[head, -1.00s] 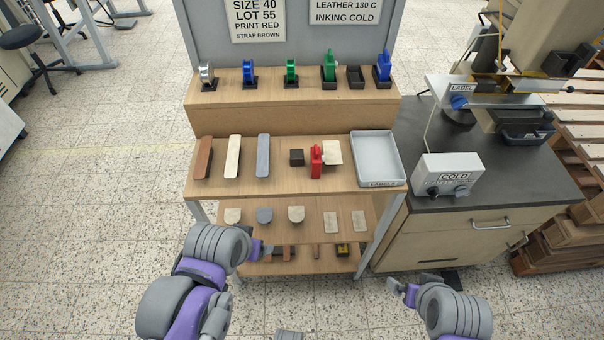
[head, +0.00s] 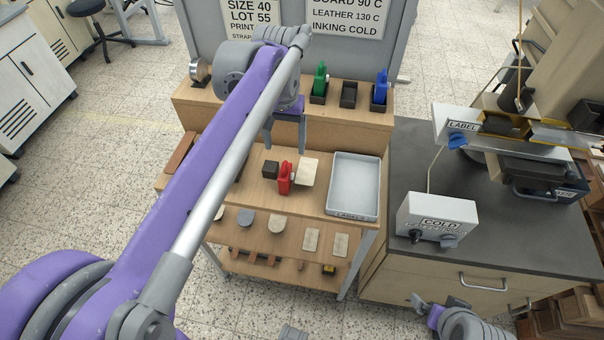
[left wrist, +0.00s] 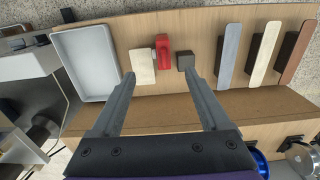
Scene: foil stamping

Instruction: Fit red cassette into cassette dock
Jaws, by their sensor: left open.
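The red cassette (head: 284,178) stands on the middle shelf, between a small dark block (head: 270,169) and a pale square piece (head: 308,173); it also shows in the left wrist view (left wrist: 163,51). An empty black dock (head: 348,95) sits on the upper shelf between docks holding a green cassette (head: 320,83) and a blue cassette (head: 381,86). My left gripper (head: 285,148) is open and empty, fingers pointing down, above and behind the red cassette. In the left wrist view, the cassette lies beyond the fingertips (left wrist: 158,74). My right gripper (head: 420,301) is low at the right, its jaws unclear.
A grey tray (head: 353,211) stands at the right of the middle shelf. Leather strips (left wrist: 229,55) lie on the other side, mostly behind my left arm in the head view. A press (head: 500,130) and a control box (head: 437,217) stand on the right-hand cabinet.

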